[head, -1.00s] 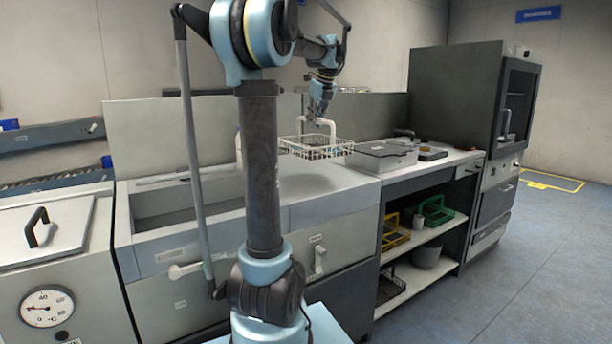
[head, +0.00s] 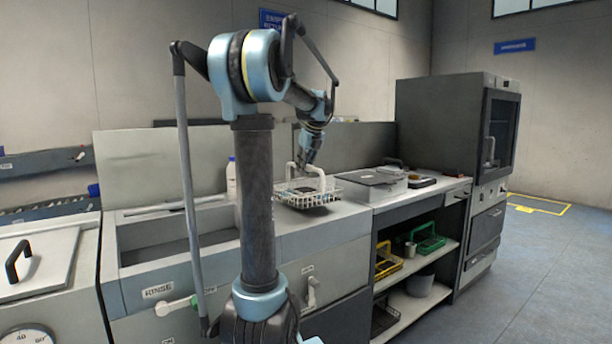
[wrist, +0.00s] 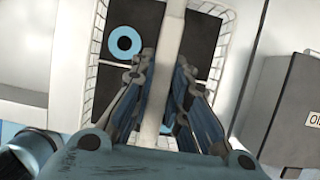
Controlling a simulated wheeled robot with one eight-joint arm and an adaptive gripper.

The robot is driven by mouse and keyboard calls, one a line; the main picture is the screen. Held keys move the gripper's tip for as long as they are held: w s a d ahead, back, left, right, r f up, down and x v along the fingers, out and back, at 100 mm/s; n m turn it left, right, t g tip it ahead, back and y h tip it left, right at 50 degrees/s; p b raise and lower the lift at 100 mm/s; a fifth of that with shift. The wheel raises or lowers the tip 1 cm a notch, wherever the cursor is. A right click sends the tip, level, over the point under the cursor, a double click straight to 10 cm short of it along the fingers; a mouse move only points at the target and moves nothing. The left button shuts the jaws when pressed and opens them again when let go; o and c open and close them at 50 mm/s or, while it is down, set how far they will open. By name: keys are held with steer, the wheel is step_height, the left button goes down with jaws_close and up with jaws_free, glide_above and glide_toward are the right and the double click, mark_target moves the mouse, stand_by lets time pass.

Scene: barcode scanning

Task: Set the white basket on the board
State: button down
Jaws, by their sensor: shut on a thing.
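The white wire basket (head: 308,203) is over the pale flat board (head: 285,228) to the right of the sink in the head view. It looks level and very low, but I cannot tell whether it touches. My gripper (head: 308,167) is shut on the basket's upright white handle. In the wrist view the gripper (wrist: 163,75) has a finger on each side of the handle bar. The basket's wire wall (wrist: 90,85) shows there, with dark flat things and a blue ring (wrist: 124,42) inside.
A white bottle (head: 231,178) stands behind, beside the sink (head: 170,232). A grey lidded box (head: 372,187) is close on the right of the basket. A back panel (head: 350,145) rises behind. Shelves below hold a yellow basket (head: 387,262) and a green one (head: 430,244).

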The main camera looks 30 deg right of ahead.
steer(key=shift+f, duration=1.85)
steer(key=c, duration=1.6)
jaws_free()
steer(key=shift+o, duration=0.2)
steer(key=v, duration=1.2)
